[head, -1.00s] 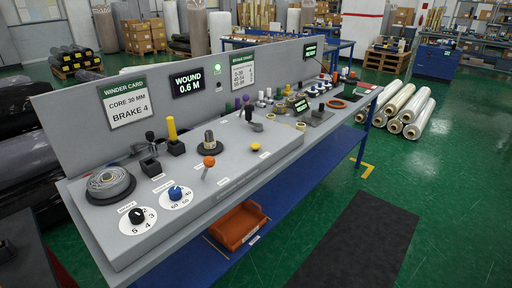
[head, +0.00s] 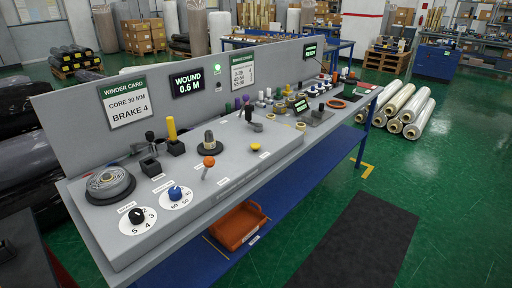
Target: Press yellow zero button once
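A small round yellow button (head: 256,147) sits on the grey sloped panel (head: 232,171), right of the orange-knobbed lever (head: 208,162). Its label is too small to read. Neither of my grippers shows in the head view.
An orange bin (head: 238,226) sits on the blue lower shelf. Wrapped rolls (head: 411,108) lie on the floor at right.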

